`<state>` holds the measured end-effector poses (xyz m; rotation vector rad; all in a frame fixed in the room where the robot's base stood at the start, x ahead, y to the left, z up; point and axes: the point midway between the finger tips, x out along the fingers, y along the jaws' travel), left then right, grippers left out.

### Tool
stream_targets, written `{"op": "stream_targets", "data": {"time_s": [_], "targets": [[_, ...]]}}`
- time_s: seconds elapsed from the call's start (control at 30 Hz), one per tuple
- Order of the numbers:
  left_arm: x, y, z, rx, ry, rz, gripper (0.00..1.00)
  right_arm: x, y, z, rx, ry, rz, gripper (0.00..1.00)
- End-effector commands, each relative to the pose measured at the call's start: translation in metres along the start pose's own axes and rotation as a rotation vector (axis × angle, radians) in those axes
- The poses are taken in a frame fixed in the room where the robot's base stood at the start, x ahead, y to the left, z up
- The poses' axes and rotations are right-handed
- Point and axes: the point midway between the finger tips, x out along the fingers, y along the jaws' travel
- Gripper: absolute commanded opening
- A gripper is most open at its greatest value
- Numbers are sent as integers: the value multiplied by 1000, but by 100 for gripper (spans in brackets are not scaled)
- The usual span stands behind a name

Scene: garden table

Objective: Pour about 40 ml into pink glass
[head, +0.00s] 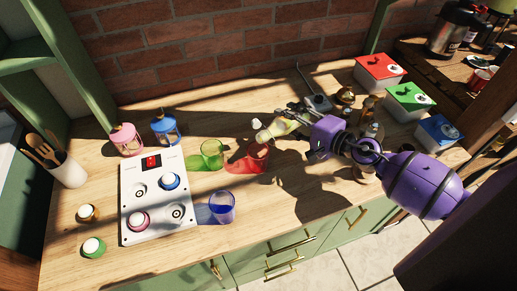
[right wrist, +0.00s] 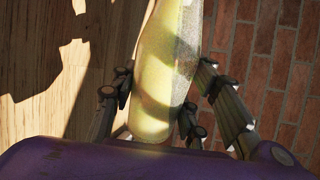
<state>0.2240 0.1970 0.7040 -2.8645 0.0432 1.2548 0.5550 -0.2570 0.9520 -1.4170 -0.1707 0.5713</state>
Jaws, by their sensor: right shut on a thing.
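A reddish-pink glass (head: 258,158) stands on the wooden counter, casting a red tint beside it; no other pink glass shows. My right gripper (head: 294,119) is shut on a bottle (head: 273,129) of pale yellow contents, above and just right of this glass. The bottle is tilted, its narrow end to the left. In the right wrist view the bottle (right wrist: 168,70) sits between the fingers. I cannot tell whether any liquid is flowing. My left gripper is not in view.
A green glass (head: 211,154) stands left of the pink one, a blue glass (head: 222,207) nearer the front. A white panel (head: 157,200) with knobs lies left. Pink (head: 126,138) and blue (head: 165,128) lanterns stand behind it. Red (head: 380,70), green (head: 409,98) and blue-lidded (head: 438,131) boxes stand right.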

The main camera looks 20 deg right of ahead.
Motion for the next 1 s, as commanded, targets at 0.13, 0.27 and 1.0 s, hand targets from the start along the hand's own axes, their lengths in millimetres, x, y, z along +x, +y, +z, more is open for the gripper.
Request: {"op": "stream_targets", "data": {"time_s": [0.13,0.27,1.0], "targets": [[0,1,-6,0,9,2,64,0,-6,0,-15,3,-6,0],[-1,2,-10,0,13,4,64,0,-7,1,-25,6,-5,0],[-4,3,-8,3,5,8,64,1,-13,-7,-60,14,-4,0]]}}
